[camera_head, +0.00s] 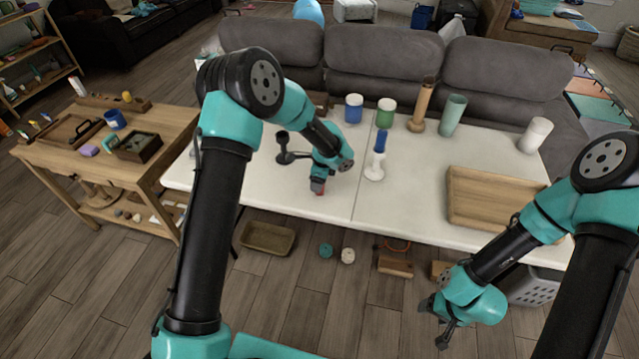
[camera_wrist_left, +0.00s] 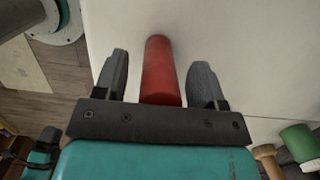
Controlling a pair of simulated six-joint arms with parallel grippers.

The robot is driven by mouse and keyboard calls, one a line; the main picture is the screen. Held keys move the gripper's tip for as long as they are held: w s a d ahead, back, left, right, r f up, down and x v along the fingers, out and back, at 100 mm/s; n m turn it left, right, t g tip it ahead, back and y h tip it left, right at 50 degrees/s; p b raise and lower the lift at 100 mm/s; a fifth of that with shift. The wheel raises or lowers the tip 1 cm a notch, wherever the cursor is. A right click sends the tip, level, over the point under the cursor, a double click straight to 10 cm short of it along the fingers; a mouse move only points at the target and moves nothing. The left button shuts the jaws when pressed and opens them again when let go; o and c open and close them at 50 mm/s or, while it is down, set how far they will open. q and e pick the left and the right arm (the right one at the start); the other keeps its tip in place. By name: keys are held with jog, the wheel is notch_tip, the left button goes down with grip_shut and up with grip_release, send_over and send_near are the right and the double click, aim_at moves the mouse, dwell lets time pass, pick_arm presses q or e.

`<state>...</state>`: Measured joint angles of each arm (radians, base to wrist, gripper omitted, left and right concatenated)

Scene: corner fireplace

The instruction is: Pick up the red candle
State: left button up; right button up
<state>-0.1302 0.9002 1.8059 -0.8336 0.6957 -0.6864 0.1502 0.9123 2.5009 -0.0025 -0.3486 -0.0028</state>
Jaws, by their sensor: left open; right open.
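The red candle (camera_wrist_left: 161,70) stands out between the two fingers of my left gripper (camera_wrist_left: 160,62) in the left wrist view. A gap shows on each side, so the fingers are open and apart from it. In the head view my left gripper (camera_head: 319,182) points down over the white table (camera_head: 335,205). Only a small red part of the candle (camera_head: 321,191) shows there; my gripper hides the rest. My right gripper (camera_head: 441,322) is open and empty, low in front of the table and far from the candle.
A dark candle holder (camera_head: 284,157) stands left of my left gripper. A white holder (camera_head: 374,173) with a blue candle (camera_head: 381,142) stands to its right. Blue (camera_head: 354,109) and green (camera_head: 386,113) jars are behind. A wooden tray (camera_head: 490,211) lies at the right.

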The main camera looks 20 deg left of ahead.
pick_arm(q)
jog(key=shift+c, duration=0.2)
jog(key=c, duration=1)
jog(key=shift+r, duration=0.1)
jog(key=shift+r, duration=0.45)
notch_tip(320, 180, up, 3)
jog(key=shift+s+f, duration=0.15)
jog(key=shift+f, duration=0.05)
jog(key=s+d, duration=0.1)
jog(key=s, duration=0.4)
jog(key=s+d+r, duration=0.1)
jog(key=s+d, duration=0.1)
jog(key=s, duration=0.3)
jog(key=s+d, duration=0.1)
jog(key=s, duration=0.4)
jog(key=shift+d+r, duration=0.15)
jog(key=shift+d, duration=0.1)
